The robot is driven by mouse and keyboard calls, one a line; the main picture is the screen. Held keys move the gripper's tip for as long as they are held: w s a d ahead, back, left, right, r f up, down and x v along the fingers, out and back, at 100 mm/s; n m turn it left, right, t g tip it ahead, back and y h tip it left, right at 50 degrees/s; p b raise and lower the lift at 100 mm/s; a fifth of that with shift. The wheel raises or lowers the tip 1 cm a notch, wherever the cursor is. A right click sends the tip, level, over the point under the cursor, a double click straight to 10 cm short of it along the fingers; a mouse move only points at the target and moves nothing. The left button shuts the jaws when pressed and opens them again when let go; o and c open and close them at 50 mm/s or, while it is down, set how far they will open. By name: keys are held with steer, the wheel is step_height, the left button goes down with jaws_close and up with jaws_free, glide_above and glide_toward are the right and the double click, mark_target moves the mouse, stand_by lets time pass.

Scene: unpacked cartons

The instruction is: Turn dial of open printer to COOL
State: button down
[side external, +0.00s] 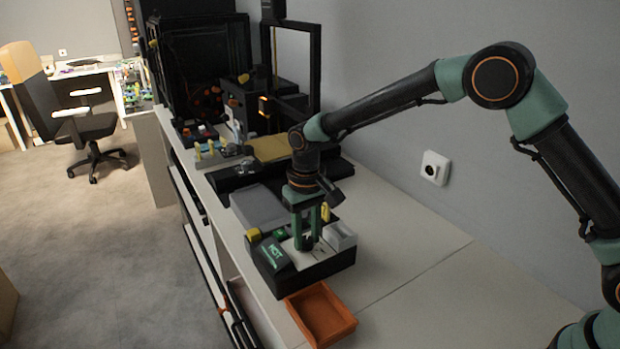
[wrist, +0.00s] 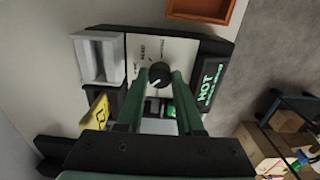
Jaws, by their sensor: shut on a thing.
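The printer's dial (wrist: 159,75) is a round dark knob with a pale mark, on a white panel (wrist: 180,48) with small printed labels I cannot read surely. My gripper (wrist: 160,78) points down at the panel and is shut on the dial, one green finger on each side. In the side view my gripper (side external: 307,243) hides the dial. The black printer (side external: 318,271) stands at the bench's front edge. Its sign (side external: 276,251) glows green; it reads HOT in the wrist view (wrist: 207,85). The dial's exact setting is unclear.
An orange tray (side external: 347,326) lies in front of the printer. A black-framed machine (side external: 313,70) stands farther back. The bench at right (side external: 400,240) is clear; a wall socket (side external: 434,168) is above.

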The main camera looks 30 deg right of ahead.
mark_target(307, 239)
steer(key=n, duration=0.4)
steer(key=shift+n, duration=0.3)
steer(key=n, duration=0.4)
steer(key=shift+r, duration=0.1)
steer(key=shift+n, duration=0.3)
stand_by(0.3)
steer(key=c, duration=0.5)
jaws_free()
steer(key=shift+c, duration=0.2)
step_height(307, 239, up, 12)
